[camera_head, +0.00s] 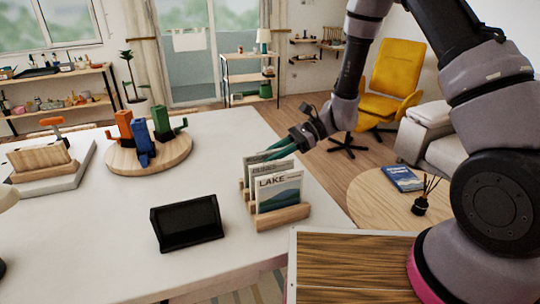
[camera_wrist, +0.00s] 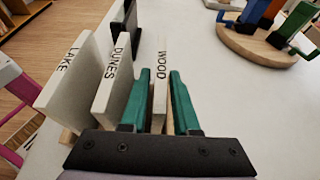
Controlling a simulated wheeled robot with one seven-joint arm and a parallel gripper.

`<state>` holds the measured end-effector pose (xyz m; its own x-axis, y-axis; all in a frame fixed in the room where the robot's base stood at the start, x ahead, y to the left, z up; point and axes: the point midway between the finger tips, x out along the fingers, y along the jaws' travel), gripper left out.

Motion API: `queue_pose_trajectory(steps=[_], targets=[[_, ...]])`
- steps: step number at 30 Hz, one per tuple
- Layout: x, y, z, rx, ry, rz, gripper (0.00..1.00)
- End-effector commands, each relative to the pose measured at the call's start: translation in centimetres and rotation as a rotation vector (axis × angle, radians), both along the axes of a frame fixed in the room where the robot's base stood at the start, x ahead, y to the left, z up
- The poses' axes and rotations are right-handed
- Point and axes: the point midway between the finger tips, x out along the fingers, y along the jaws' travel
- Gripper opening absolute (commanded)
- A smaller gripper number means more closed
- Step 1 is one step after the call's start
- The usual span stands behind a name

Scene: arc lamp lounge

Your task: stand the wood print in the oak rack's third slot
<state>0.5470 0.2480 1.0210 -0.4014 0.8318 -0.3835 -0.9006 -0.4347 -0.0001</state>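The wood print (camera_wrist: 161,62) is a thin pale panel with WOOD on its top edge. It stands edge-on between the two green fingers of my gripper (camera_wrist: 159,100) in the wrist view. In the head view my gripper (camera_head: 281,148) is just behind the rack's prints, and I cannot make out the wood print there. The oak rack (camera_head: 283,217) holds the lake print (camera_head: 278,192) at the front and the dunes print (camera_head: 258,166) behind it. Whether the wood print's lower end touches the rack is hidden.
A black tilted screen (camera_head: 187,223) stands left of the rack on the white table (camera_head: 95,245). A round wooden board (camera_head: 178,157) with coloured figures and a wooden block (camera_head: 38,157) on a slab are further back. The rack is near the table's right edge.

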Motion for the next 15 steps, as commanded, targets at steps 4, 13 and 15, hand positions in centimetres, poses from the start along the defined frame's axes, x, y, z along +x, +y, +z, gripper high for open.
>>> queue_pose_trajectory(steps=[4, 13, 15], targets=[[0.0, 0.0, 0.0, 0.000, 0.000, 0.000, 0.45], [0.2, -0.3, 0.5, 0.001, -0.002, -0.001, 0.45], [0.7, -1.1, 0.9, 0.001, -0.002, -0.003, 0.45]])
